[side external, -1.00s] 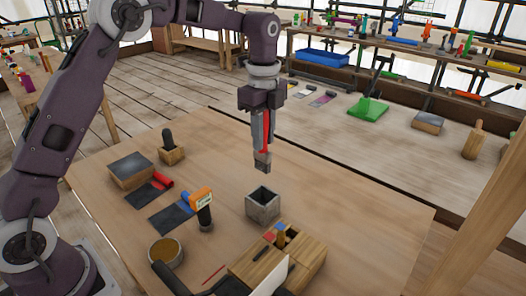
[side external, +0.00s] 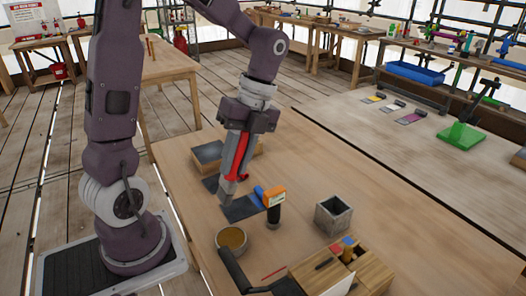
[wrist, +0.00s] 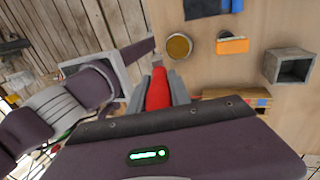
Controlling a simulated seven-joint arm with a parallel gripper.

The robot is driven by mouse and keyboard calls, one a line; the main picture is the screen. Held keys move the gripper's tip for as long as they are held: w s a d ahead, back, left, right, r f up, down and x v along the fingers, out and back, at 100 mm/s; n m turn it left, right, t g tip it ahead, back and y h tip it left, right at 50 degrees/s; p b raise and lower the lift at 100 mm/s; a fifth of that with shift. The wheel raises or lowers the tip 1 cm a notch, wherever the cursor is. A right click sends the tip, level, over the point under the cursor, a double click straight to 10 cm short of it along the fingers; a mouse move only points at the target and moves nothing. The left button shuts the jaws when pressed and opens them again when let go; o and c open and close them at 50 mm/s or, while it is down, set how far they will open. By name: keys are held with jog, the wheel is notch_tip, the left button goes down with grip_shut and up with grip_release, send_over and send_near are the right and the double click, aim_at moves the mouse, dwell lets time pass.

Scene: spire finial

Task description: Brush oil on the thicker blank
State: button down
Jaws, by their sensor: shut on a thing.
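My gripper (side external: 227,194) points down, shut on a slim red thing (side external: 238,160). The red thing also shows between the fingers in the wrist view (wrist: 157,90). Its lower end is hard to make out, and I cannot tell whether it is a brush. A flat dark piece with a blue end (side external: 240,208) lies beside the fingers. I cannot tell which is thicker.
An open grey box (side external: 333,214) stands further right. A wooden holder (side external: 365,272) is at the front. A grey-topped block (side external: 207,151) is behind.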

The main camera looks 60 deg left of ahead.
notch_tip(320, 180, down, 12)
jog(key=shift+w, duration=0.15)
dwell(0.5)
jog(key=shift+f, duration=0.65)
dwell(1.5)
notch_tip(320, 180, up, 7)
dwell(0.7)
dwell(0.3)
